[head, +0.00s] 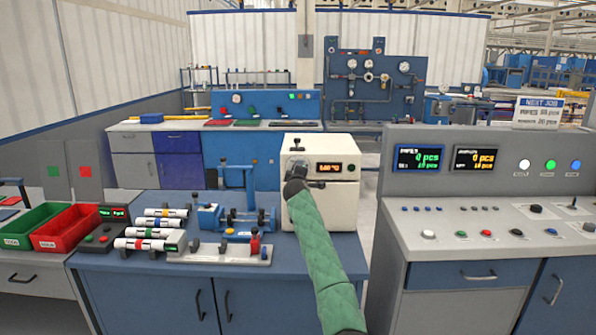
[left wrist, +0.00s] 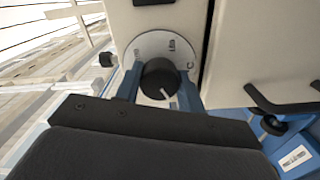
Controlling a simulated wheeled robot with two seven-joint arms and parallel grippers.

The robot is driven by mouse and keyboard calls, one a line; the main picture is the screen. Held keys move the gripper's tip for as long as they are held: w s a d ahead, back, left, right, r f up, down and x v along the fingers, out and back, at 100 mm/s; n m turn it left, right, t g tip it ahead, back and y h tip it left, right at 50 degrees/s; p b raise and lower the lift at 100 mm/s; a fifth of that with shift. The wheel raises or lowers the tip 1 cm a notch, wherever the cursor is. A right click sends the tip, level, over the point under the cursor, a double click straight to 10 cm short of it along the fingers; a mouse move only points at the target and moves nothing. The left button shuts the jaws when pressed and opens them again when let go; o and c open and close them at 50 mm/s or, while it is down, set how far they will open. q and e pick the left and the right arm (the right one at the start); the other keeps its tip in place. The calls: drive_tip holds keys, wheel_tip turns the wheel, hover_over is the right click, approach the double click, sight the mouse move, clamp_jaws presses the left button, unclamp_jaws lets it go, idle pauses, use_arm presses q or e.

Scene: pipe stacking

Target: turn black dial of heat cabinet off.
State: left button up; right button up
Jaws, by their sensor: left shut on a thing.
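The heat cabinet (head: 333,205) is a cream box on the blue bench, with an orange-lit display (head: 330,167) on its upper front. Its black dial (left wrist: 159,79) sits on a round white plate with markings (left wrist: 150,45) in the left wrist view. The dial's white pointer line is turned toward the lower right of that view. My left gripper (left wrist: 160,76) has a blue finger on each side of the dial and is shut on it. In the head view my left gripper (head: 297,170) is at the cabinet's upper left front and largely hides the dial. My right gripper is not in view.
A black door handle (head: 317,184) sticks out right of the gripper. A pipe rack (head: 150,232) and a blue clamp fixture (head: 238,205) stand left of the cabinet. A grey control console (head: 480,215) stands on the right. Red (head: 70,232) and green bins (head: 32,222) are far left.

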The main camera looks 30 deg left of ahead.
use_arm(q)
drive_tip(key=shift+n, duration=0.3)
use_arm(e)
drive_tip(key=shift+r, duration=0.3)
use_arm(q)
drive_tip(key=o, duration=1)
drive_tip(key=shift+c, duration=0.2)
drive_tip(key=b+v, duration=0.1)
drive_tip(key=v, duration=0.6)
drive_tip(key=shift+s+d+b, duration=0.2)
drive_tip(key=shift+s+b, duration=0.15)
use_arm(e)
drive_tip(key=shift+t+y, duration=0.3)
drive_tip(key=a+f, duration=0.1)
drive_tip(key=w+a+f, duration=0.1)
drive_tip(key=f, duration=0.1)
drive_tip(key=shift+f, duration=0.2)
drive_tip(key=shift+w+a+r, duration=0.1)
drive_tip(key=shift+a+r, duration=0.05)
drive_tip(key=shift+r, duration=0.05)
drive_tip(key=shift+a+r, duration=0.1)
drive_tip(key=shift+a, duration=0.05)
